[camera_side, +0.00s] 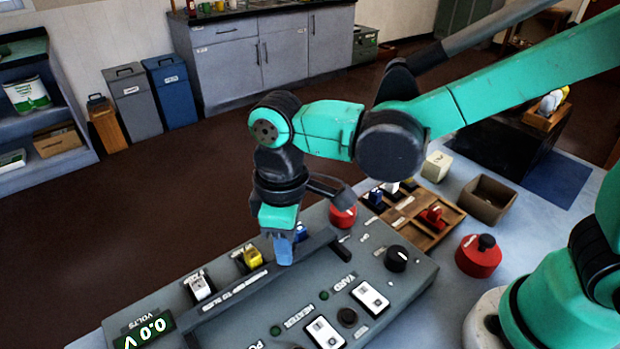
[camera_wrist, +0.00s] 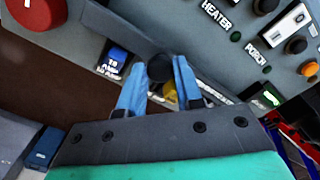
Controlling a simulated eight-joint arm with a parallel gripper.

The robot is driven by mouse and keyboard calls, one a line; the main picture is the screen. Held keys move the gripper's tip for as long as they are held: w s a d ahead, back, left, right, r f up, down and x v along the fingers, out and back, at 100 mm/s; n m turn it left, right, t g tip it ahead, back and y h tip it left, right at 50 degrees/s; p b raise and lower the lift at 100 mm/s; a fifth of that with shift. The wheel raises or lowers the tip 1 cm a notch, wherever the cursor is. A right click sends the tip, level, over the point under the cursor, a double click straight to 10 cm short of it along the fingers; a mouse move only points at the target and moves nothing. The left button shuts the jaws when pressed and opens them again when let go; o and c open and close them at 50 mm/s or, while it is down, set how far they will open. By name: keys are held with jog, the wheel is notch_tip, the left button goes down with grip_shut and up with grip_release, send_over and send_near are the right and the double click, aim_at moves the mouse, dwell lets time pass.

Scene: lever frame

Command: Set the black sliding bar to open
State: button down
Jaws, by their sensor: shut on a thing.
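The black sliding bar (camera_side: 318,243) is a long dark rail lying across the grey control panel (camera_side: 405,285), in front of a row of coloured levers. In the wrist view the bar (camera_wrist: 118,30) runs diagonally past a round black knob (camera_wrist: 160,68). My gripper (camera_side: 283,252) points down at the bar. Its blue fingers (camera_wrist: 160,72) are shut on the knob, one on each side. In the side view the fingers hide the knob. Which end of its travel the bar stands at I cannot tell.
White (camera_side: 200,287), yellow (camera_side: 250,256) and blue (camera_side: 300,232) levers stand close behind the bar. A red button (camera_side: 343,215) is beyond its right end. A black dial (camera_side: 396,258) and white switches (camera_side: 370,297) are in front. A wooden tray (camera_side: 440,238) lies right of the panel.

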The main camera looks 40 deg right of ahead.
jog(key=shift+s, duration=1.8)
jog(key=c, duration=0.6)
grip_release()
jog(key=shift+r, duration=2.85)
jog(key=d+m+t, duration=0.2)
jog(key=d+m, duration=0.1)
jog(key=d, duration=0.2)
jog(key=w+d+m+t, duration=0.1)
jog(key=d+m+t, duration=0.1)
jog(key=d, duration=0.4)
jog(key=w+d+m+t, duration=0.1)
jog(key=d+m+t, duration=0.2)
jog(key=d+m, duration=0.1)
jog(key=shift+w+d, duration=0.25)
jog(key=shift+d, duration=0.65)
